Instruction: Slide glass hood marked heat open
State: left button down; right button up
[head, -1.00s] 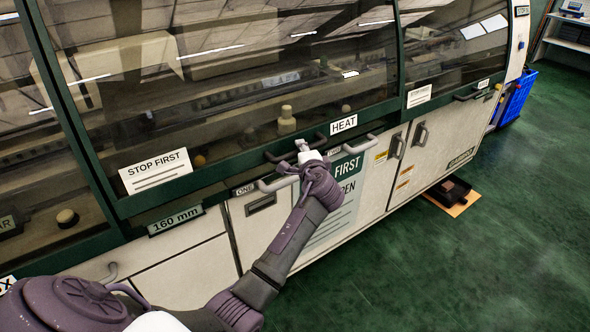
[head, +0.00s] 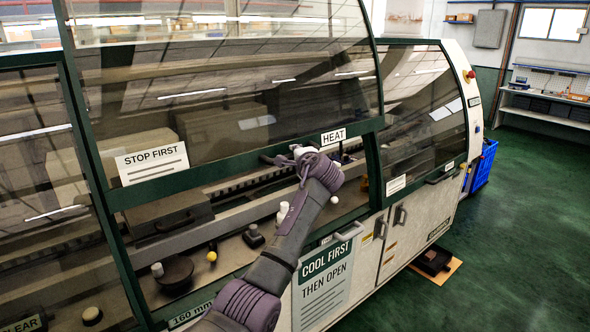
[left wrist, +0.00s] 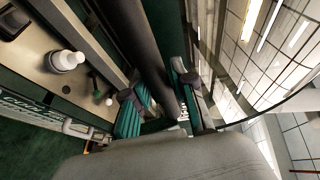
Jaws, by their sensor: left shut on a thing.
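The glass hood (head: 235,115) marked by the HEAT label (head: 333,137) is partly raised, with an open gap below its green lower rail (head: 215,177). My left gripper (head: 297,154) is at the hood's dark handle (head: 270,159), just left of the HEAT label, and largely covered by my own arm. In the left wrist view, the fingers of my left gripper (left wrist: 161,100) are on both sides of the dark handle bar (left wrist: 146,45), shut on it. My right gripper is not in view.
Through the gap show the machine's inner rail, a yellow knob (head: 211,256) and several small fittings. A STOP FIRST sign (head: 152,163) is on the glass. A COOL FIRST sign (head: 325,275) is on the lower front. Green floor (head: 510,250) is clear to the right.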

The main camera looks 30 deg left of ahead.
pick_arm(q)
jog(key=shift+a+r, duration=0.1)
jog(key=shift+r, duration=1)
jog(key=c, duration=0.9)
grip_release()
jog(key=shift+f, duration=0.1)
jog(key=shift+f, duration=0.1)
jog(key=v, duration=1.2)
